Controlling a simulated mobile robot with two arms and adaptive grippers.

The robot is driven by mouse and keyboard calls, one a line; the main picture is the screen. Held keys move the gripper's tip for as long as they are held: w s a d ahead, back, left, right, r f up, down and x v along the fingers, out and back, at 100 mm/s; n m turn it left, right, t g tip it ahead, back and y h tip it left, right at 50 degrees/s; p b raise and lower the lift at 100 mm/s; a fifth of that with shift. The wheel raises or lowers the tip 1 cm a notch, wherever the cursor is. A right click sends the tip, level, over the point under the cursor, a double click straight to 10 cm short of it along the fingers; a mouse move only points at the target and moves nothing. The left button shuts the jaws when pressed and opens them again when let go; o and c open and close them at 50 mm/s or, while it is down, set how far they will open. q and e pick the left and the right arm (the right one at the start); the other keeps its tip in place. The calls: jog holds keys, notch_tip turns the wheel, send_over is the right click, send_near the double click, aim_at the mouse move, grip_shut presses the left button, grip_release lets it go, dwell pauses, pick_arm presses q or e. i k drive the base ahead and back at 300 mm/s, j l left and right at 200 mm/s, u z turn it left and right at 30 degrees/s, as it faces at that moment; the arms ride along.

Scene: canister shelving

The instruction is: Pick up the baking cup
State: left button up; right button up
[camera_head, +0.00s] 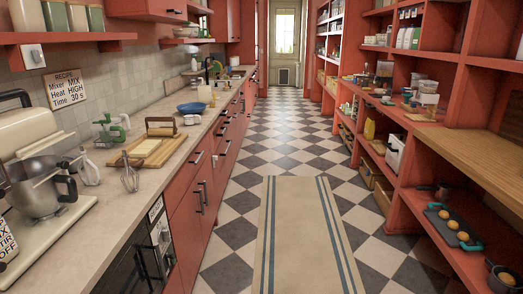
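I cannot pick out a baking cup with certainty. On the low right shelf a dark muffin tray (453,228) with teal ends holds a few round orange-tan items. A dark round cup or pot (503,278) sits nearer to me at the bottom right corner, partly cut off. Another small dark pot (442,190) stands just beyond the tray. Neither of my grippers shows in the head view.
A checkered floor aisle with a striped runner rug (305,235) is clear ahead. The left counter (130,195) bears a stand mixer (40,185), whisks and a cutting board (150,150). Red shelving (430,255) with jars and boxes lines the right side. A door (286,45) is at the far end.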

aim_at(188, 119)
jog(key=i, duration=2.15)
